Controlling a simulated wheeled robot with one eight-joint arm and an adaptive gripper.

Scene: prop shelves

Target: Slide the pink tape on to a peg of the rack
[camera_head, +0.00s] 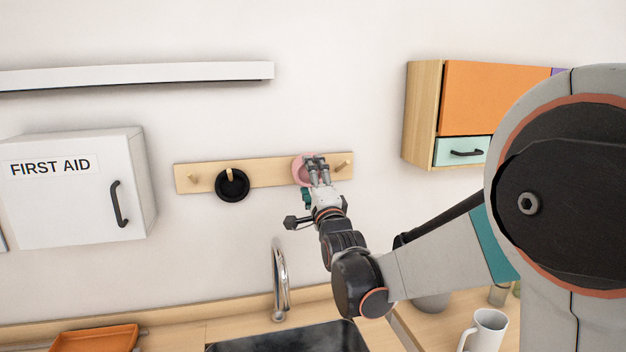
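The wooden rack (275,172) is fixed to the wall above the sink, with short pegs along it. A black tape roll (233,187) hangs on one peg left of the middle. The left peg (193,177) and the right peg (343,165) are bare. The pink tape (299,172) is at the right part of the rack, partly hidden behind my gripper (316,162). My gripper reaches up to the tape, and its fingers overlap it. I cannot tell whether the fingers are closed on it, or whether a peg passes through the tape.
A white first aid cabinet (75,190) hangs left of the rack, and a white shelf (130,76) runs above. An orange-doored cabinet (490,98) is at the right. Below are a faucet (279,280), a sink (290,340), an orange tray (95,339) and a white mug (485,330).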

